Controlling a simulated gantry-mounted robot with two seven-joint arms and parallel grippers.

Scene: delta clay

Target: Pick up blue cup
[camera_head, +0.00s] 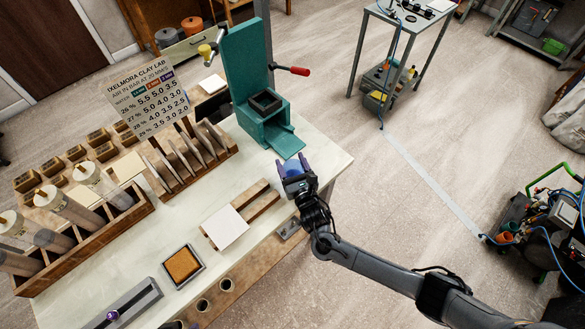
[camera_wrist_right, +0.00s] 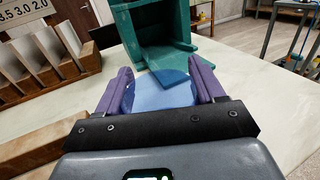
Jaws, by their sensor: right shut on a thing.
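The blue cup (camera_wrist_right: 158,95) sits between the purple fingers of my right gripper (camera_wrist_right: 160,88) in the right wrist view. Its lower part is hidden behind the gripper's dark body. In the head view the cup (camera_head: 291,169) shows only as a small blue patch between the fingers. My right gripper (camera_head: 294,166) is shut on it, over the right end of the pale worktable (camera_head: 325,160). I cannot tell whether the cup touches the tabletop. My left gripper is not in view.
A teal press (camera_head: 262,125) stands just beyond the cup, its front plate close to it. A wooden block with a white sheet (camera_head: 224,227) lies to the left. A slotted wooden rack (camera_head: 185,160) and a tube crate (camera_head: 80,235) stand farther left.

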